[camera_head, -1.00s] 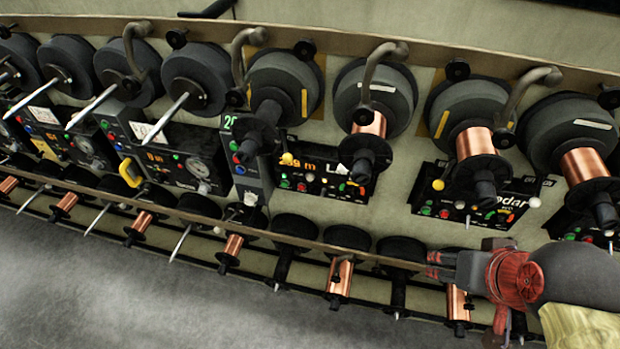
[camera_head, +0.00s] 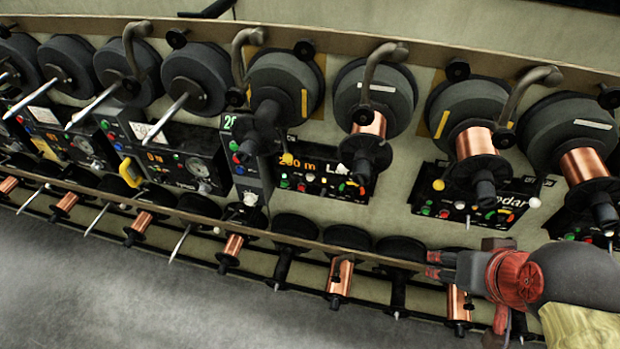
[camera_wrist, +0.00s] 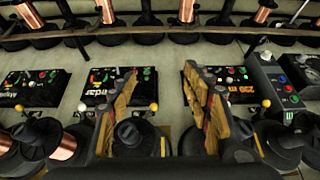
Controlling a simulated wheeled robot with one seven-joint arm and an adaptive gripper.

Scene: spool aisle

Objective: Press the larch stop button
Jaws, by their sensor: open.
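A black control panel (camera_head: 325,182) in the middle of the head view has an orange reading in metres and a white name starting "LA", partly hidden by a copper spool. It carries small coloured buttons, including a red one (camera_head: 301,187); button labels are too small to read. In the wrist view a panel with an orange metre reading (camera_wrist: 222,84) appears upside down, partly behind a finger. My gripper (camera_head: 432,265) is open and empty at the lower right of the head view, below the panel marked "dar". Its two fingers (camera_wrist: 165,85) stand apart in the wrist view.
The panel ending "dar" (camera_head: 470,205) has similar buttons and a yellow ball-ended lever (camera_head: 438,184). Spools and curved arms stick out above the panels. A long rail (camera_head: 330,245) with lower spools runs below. The grey floor (camera_head: 120,290) is clear at lower left.

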